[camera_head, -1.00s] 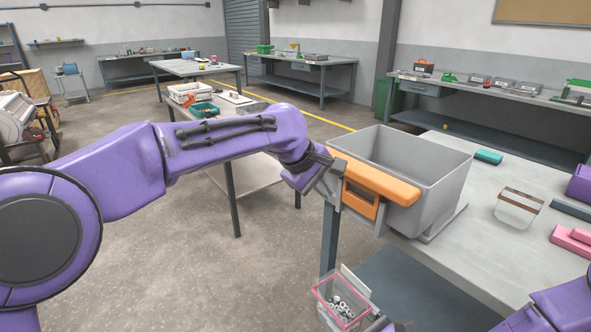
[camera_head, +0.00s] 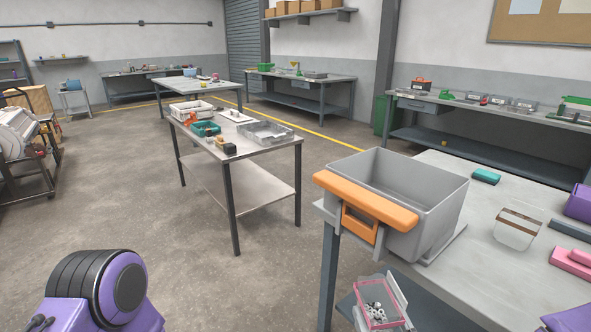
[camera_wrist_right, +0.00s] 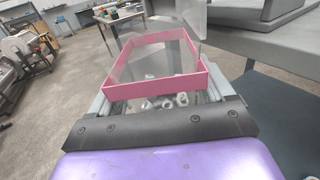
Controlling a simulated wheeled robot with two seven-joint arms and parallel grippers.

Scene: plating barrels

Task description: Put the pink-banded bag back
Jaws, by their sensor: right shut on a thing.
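The pink-banded bag (camera_head: 376,318) is a clear container with a pink rim and several small grey metal rings inside. It is low at the bottom of the head view, in front of the right-hand table and below its top. In the right wrist view the bag (camera_wrist_right: 160,88) sits between the fingers of my right gripper (camera_wrist_right: 163,92), which is shut on it. A clear panel rises behind its rim. My left gripper is out of the head view; only a purple and black part of my left arm shows at lower left.
A grey open bin (camera_head: 408,194) with an orange front bar (camera_head: 364,199) stands at the left edge of the right-hand table (camera_head: 480,262). A brown-banded clear bag (camera_head: 517,229), a teal block (camera_head: 486,176) and pink blocks (camera_head: 572,260) lie on it. A metal table (camera_head: 262,151) stands behind.

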